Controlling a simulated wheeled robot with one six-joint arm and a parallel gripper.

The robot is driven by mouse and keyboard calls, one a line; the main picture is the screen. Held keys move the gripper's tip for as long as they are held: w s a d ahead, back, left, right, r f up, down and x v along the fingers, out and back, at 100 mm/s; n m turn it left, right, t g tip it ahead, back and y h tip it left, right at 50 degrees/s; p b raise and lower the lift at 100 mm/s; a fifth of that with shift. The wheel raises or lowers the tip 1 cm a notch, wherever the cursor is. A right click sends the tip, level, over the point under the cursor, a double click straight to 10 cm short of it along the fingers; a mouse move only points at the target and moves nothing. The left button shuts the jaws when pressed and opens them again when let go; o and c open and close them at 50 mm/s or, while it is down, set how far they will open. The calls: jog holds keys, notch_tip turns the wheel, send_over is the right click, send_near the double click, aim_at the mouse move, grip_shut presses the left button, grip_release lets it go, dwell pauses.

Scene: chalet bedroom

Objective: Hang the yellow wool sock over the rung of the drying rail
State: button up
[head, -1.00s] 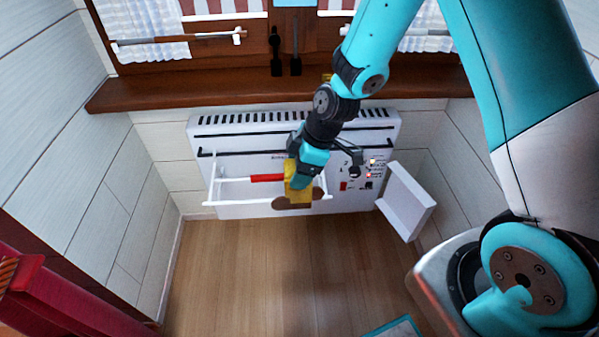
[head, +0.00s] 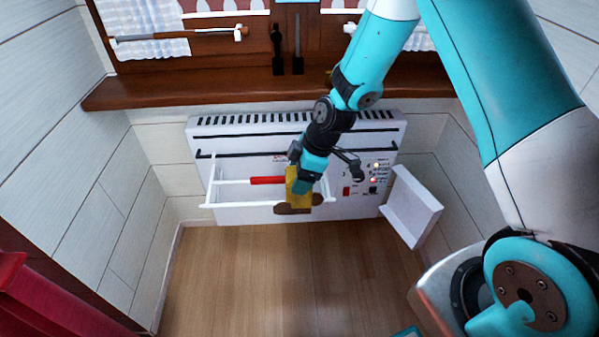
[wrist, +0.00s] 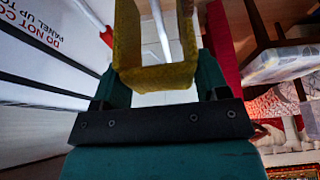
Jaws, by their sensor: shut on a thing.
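The yellow wool sock (head: 292,187), with brown patches at its lower end, hangs from my gripper (head: 303,183) at the drying rail (head: 212,190). My gripper is shut on the sock. In the wrist view the sock (wrist: 155,77) is bent into a U between my teal fingers (wrist: 160,88), with a pale rod behind it. In the head view the rail's white rung (head: 233,182), with a red section (head: 267,180), runs up to the sock and passes out of sight there. I cannot tell whether the sock touches the rung.
The rail stands out from a white wall heater (head: 235,135) with lit lights on its right. A white panel (head: 412,205) sticks out at the heater's right. A wooden window sill (head: 200,90) is above. The wooden floor (head: 270,285) in front is clear.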

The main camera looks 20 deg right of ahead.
jog(key=shift+f+b, duration=2.6)
jog(key=shift+f, duration=1.5)
jog(key=o, duration=1)
jog(key=p+v, duration=0.4)
jog(key=v, duration=1.3)
jog(key=shift+r, duration=0.3)
